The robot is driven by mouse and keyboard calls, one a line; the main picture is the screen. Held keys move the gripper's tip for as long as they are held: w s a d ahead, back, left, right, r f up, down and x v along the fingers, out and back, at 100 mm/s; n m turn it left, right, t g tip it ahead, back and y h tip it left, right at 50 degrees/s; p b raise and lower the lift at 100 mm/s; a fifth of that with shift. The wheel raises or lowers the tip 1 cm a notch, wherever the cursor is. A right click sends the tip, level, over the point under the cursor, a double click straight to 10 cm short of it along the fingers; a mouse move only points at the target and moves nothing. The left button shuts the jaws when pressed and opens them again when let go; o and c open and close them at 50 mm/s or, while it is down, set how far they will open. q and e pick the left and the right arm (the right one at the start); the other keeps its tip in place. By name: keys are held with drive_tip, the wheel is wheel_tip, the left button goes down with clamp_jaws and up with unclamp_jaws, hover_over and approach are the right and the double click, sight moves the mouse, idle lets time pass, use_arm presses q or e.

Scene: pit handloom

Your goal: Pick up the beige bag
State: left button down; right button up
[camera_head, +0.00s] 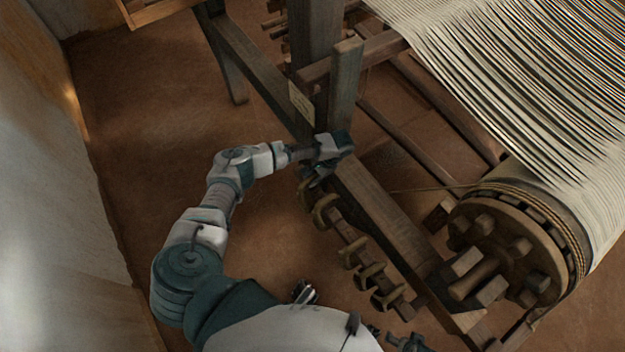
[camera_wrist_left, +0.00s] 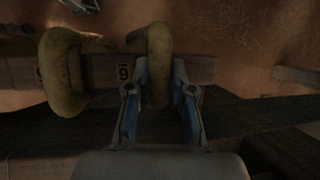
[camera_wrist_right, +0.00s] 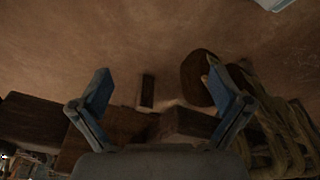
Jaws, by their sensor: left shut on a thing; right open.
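A beige bag (camera_wrist_left: 159,45), rounded and loop-like, sits between the fingers of my left gripper (camera_wrist_left: 160,82) in the left wrist view. The fingers are shut on it from both sides, and its lower end is partly hidden between them. In the head view my left gripper (camera_head: 312,176) is beside the wooden side beam, at the upper end of a row of similar beige loops. A second beige loop (camera_wrist_left: 60,72) is just left of it in the left wrist view. My right gripper (camera_wrist_right: 163,90) is open, with nothing between its fingertips.
Several beige loops (camera_head: 325,212) hang along a rail beside the loom's side beam (camera_head: 385,215). A wooden warp roller (camera_head: 505,245) stands at right. Coiled rope (camera_wrist_right: 285,130) lies right of my right gripper. The floor at left is clear.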

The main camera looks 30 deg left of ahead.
sight(305, 180)
use_arm(q)
drive_tip(key=shift+w+a+r, duration=0.15)
drive_tip(key=shift+a+r, duration=0.05)
drive_tip(key=shift+r, duration=0.75)
drive_tip(key=shift+r+p, duration=0.35)
drive_tip(key=shift+r, duration=0.2)
drive_tip(key=shift+s+p, duration=0.45)
drive_tip(key=shift+s, duration=0.65)
drive_tip(key=s+a+p, duration=0.1)
drive_tip(key=s+a, duration=0.2)
drive_tip(key=s, duration=0.4)
drive_tip(key=s+a+p, duration=0.2)
drive_tip(key=s+a, duration=0.1)
drive_tip(key=s, duration=0.4)
drive_tip(key=shift+s+a, duration=0.2)
drive_tip(key=shift+a, duration=0.05)
use_arm(e)
wheel_tip(305, 180, down, 13)
drive_tip(key=s, duration=0.3)
use_arm(q)
drive_tip(key=shift+f, duration=0.1)
use_arm(e)
drive_tip(key=shift+w+a, duration=0.1)
